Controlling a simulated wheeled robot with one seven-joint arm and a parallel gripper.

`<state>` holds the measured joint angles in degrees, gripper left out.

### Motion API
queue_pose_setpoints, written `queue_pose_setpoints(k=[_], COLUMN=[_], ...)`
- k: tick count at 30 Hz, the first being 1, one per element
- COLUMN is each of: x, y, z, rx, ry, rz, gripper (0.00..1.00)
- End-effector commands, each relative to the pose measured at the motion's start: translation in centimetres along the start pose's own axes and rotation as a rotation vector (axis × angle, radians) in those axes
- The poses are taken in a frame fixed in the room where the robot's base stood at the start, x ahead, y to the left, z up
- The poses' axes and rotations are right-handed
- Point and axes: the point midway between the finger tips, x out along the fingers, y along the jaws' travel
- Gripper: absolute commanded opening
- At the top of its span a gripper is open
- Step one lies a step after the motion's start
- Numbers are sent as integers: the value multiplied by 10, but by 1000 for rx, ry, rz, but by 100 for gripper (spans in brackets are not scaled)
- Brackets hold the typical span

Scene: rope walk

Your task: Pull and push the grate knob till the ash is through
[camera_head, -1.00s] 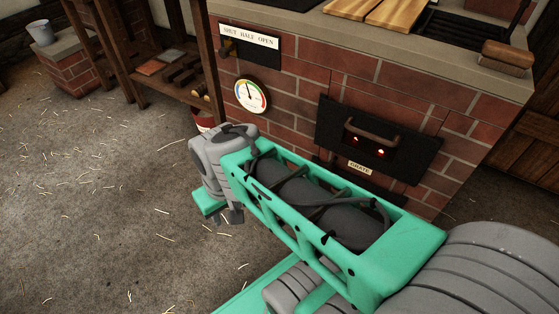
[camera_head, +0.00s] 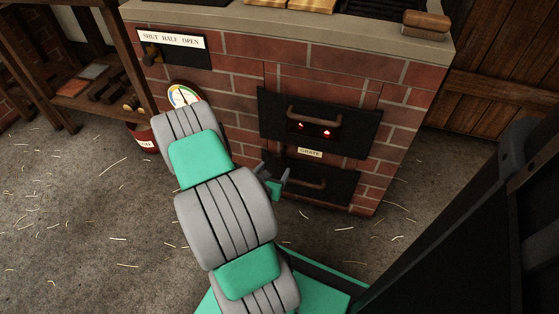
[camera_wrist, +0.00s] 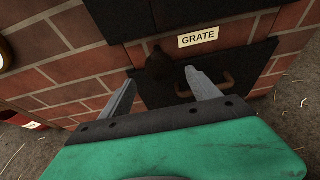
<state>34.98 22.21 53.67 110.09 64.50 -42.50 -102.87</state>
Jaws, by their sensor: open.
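The grate knob (camera_wrist: 158,62) is a dark round knob on the brick front, left of the GRATE label (camera_wrist: 199,38) in the wrist view. The label (camera_head: 310,152) also shows in the head view, where I cannot make out the knob clearly beside my gripper. My gripper (camera_wrist: 160,80) is open, with one grey finger to each side of the knob's line. The knob appears just beyond the fingertips, and no contact shows. In the head view my gripper (camera_head: 274,176) is close to the brick front, below left of the label. No ash is visible.
A black fire door (camera_head: 355,125) with a handle and glowing holes is above the label. A lower black door (camera_head: 340,187) with a handle is below it. A SHUT HALF OPEN plate (camera_head: 172,39), a partly hidden gauge (camera_head: 184,94) and a red bucket (camera_head: 142,137) are at left.

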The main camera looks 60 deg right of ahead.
Motion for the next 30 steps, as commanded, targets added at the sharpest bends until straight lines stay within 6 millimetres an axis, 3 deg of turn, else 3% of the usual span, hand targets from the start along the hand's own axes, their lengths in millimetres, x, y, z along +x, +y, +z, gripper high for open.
queue_pose_setpoints(k=[13,22,30], x=[72,77,77], y=[-2,-1,-1], z=[0,2,1], rx=[-7,-9,-8], ry=[-6,-5,-5], rz=[-1,2,2], gripper=[71,71,50])
